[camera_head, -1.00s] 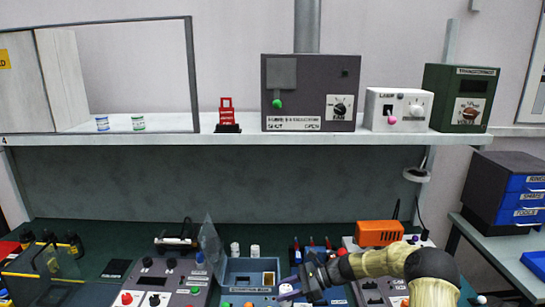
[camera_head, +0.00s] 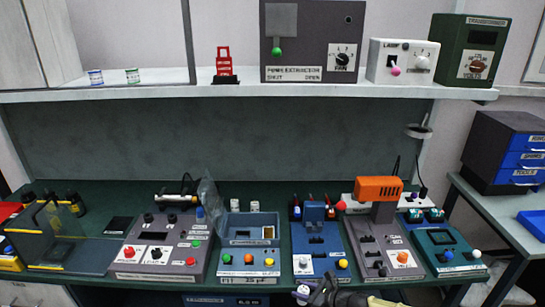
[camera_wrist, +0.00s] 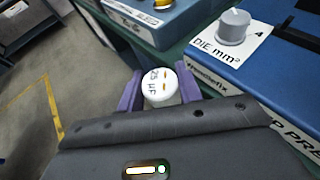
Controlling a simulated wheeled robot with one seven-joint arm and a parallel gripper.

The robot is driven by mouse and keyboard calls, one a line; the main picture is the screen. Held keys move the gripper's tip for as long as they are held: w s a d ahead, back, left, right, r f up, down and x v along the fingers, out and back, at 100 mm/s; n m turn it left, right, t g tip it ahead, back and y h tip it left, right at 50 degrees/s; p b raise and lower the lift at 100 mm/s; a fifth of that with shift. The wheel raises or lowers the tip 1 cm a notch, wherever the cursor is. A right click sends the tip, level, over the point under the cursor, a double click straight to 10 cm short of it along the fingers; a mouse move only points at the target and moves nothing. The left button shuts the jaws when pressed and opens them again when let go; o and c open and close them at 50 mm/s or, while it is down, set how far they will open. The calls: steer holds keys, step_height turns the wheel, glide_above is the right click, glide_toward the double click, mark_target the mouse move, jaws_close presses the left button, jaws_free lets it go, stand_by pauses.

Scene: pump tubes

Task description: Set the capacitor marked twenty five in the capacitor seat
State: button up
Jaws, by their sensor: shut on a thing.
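A white cylindrical capacitor (camera_wrist: 161,92) sits between the purple fingers of my gripper (camera_wrist: 159,90) in the wrist view. Its round end faces the camera, with small dark writing that looks like 25 µF and two tan marks. In the head view my gripper (camera_head: 303,292) is low in the picture, in front of the bench edge and right of the blue-grey box (camera_head: 233,233). That box has an open recessed top and a small front label that seems to include 25. Whether it holds the capacitor seat is unclear. Two white cylinders (camera_head: 236,205) (camera_head: 255,205) stand behind it.
A blue press-like unit (camera_head: 318,243) stands right of the box, and a grey control unit (camera_head: 160,245) stands left. A clear tilted panel (camera_head: 208,200) rises beside the box. An orange-headed machine (camera_head: 377,189) is farther right. The floor in front is open.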

steer(key=f+m, duration=0.1)
steer(key=s+d+f+t+h+b, duration=0.1)
steer(key=f+m+t+h, duration=0.1)
steer(key=shift+s+d+f+m, duration=0.15)
steer(key=shift+d+f+m, duration=0.15)
steer(key=s+d+r+m+t+h+b, duration=0.3)
steer(key=s+r+m+h+b, duration=0.1)
steer(key=m+h, duration=0.4)
steer(key=shift+s+d+r+t+h, duration=0.15)
steer(key=shift+s+r+t+h, duration=0.15)
steer(key=shift+h, duration=0.2)
steer(key=shift+f, duration=0.15)
steer(key=s+f, duration=0.5)
steer(key=f, duration=0.6)
steer(key=shift+s, duration=0.4)
